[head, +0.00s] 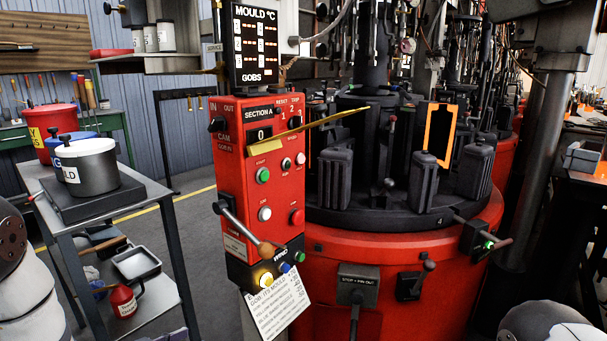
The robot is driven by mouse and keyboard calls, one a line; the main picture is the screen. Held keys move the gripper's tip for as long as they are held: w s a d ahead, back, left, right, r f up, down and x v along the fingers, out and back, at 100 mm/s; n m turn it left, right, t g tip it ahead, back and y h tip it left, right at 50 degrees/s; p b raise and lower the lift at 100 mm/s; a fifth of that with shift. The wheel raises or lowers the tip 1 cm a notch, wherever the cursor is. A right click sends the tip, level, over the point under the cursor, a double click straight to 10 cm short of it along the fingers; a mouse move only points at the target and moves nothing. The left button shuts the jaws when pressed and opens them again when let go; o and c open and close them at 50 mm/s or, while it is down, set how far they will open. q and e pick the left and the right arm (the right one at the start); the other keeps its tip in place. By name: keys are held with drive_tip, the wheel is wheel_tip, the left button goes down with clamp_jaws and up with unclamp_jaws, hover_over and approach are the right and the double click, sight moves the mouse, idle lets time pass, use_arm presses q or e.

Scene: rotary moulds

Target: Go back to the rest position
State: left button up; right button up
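Parts of my arms show as white and dark links at the lower left edge and the lower right corner. Neither gripper can be made out in the head view. The red control panel (229,184) stands in the middle, with a lever (240,224) angled down to the right across its lower part. Behind it is the red rotary mould machine (380,272), with dark moulds (335,180) standing around its top. An orange frame (428,138) stands upright among the moulds.
A grey cart (157,190) at the left bears a lidded pot (92,172); its lower shelf holds a red can (123,301) and a tray (136,263). A yellow bar (318,122) juts rightward from the panel. A column (545,130) stands at the right. Floor shows between cart and panel.

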use_arm(q)
drive_tip(key=s+d+f+n+g+y+p, duration=0.15)
drive_tip(key=s+f+g, duration=0.3)
drive_tip(key=s, duration=0.75)
drive_tip(key=s+f+n+g+y, duration=0.1)
drive_tip(key=s+f+n+g, duration=0.15)
drive_tip(key=s+f, duration=0.65)
drive_tip(key=s+r+g+y, duration=0.1)
drive_tip(key=s+r+g, duration=0.1)
drive_tip(key=s, duration=1)
drive_tip(key=s+r+g+y, duration=0.1)
drive_tip(key=s+g, duration=0.4)
drive_tip(key=s, duration=0.7)
drive_tip(key=shift+s+r+p, duration=0.2)
drive_tip(key=shift+r+p, duration=0.15)
drive_tip(key=shift+r, duration=0.55)
use_arm(e)
drive_tip(key=shift+t, duration=0.6)
drive_tip(key=w+r, duration=0.3)
use_arm(q)
drive_tip(key=shift+w+a, duration=0.1)
